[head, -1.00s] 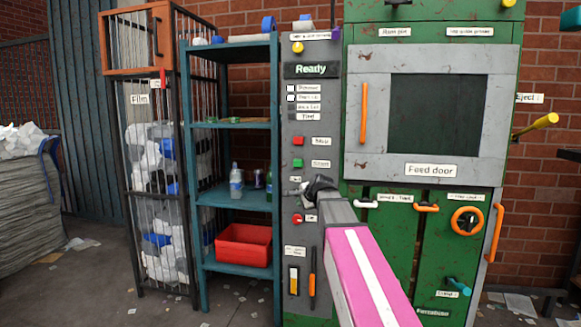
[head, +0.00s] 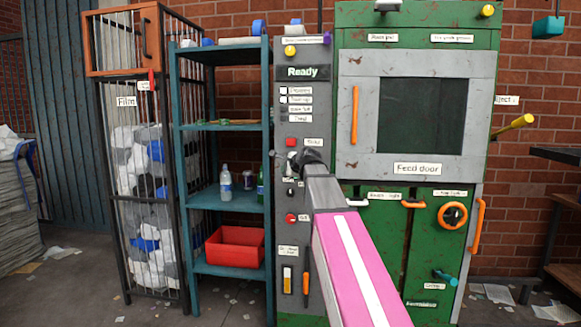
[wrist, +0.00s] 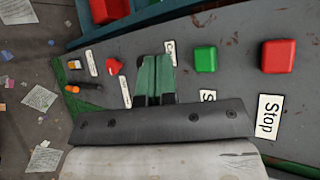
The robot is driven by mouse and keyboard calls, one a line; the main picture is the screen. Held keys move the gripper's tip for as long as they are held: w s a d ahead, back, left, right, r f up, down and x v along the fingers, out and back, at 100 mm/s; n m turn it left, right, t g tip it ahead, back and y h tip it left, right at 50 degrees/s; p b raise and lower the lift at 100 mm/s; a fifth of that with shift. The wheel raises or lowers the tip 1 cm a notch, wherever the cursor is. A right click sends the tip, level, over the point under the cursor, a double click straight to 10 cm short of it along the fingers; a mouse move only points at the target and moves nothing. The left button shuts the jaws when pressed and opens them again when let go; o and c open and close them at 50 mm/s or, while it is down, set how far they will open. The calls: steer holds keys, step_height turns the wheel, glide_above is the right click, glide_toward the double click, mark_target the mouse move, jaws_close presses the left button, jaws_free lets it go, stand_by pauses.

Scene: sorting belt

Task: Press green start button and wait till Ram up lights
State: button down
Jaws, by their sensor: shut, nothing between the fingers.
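The grey control panel (head: 291,215) stands left of the green baler, its display (head: 304,72) reading "Ready". Below it is a column of small indicators (head: 284,96); the upper two look white, the lower ones dark, and their labels are too small to read surely. My gripper (head: 294,161) is shut and empty at the panel, hiding the green start button in the head view. In the wrist view the green start button (wrist: 204,59) sits just right of my shut fingers (wrist: 154,78), apart from them across the picture. The red Stop button (wrist: 277,56) is farther right.
The teal shelf (head: 222,126) with bottles and a red bin (head: 235,248) stands close on the left.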

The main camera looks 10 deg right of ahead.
steer(key=w+d, duration=0.2)
steer(key=w, duration=0.6)
steer(key=shift+w+d, duration=0.15)
steer(key=shift+d, duration=0.15)
steer(key=shift+w, duration=0.15)
stand_by(1.8)
steer(key=shift+w+d, duration=0.15)
steer(key=shift+w, duration=0.1)
